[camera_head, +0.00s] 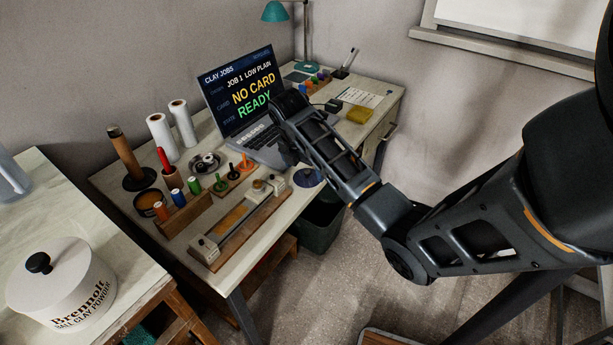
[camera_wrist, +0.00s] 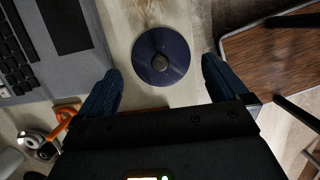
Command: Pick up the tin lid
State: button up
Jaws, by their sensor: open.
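A dark blue round lid (camera_wrist: 161,55) with a grey knob at its centre lies flat on the pale table top, near the table's edge. In the head view the blue lid (camera_head: 307,178) shows partly, beside my arm. My gripper (camera_wrist: 160,68) is open, with its two blue fingers on either side of the lid's near part in the wrist view. The fingers are empty. The height of the fingertips above the lid is hard to tell. In the head view the fingertips are largely hidden by my arm.
A laptop (camera_head: 240,92) stands close left of the lid. A wooden rail device (camera_head: 235,226), coloured pegs and an open round tin (camera_head: 148,203) stand further left. A yellow block (camera_head: 360,116) lies behind. A dark bin (camera_head: 320,222) stands below the table edge. A white canister (camera_head: 62,285) is on another table.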

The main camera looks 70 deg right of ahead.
aim_at(307, 175)
jog(key=shift+x, duration=1.2)
jog(key=c, duration=0.9)
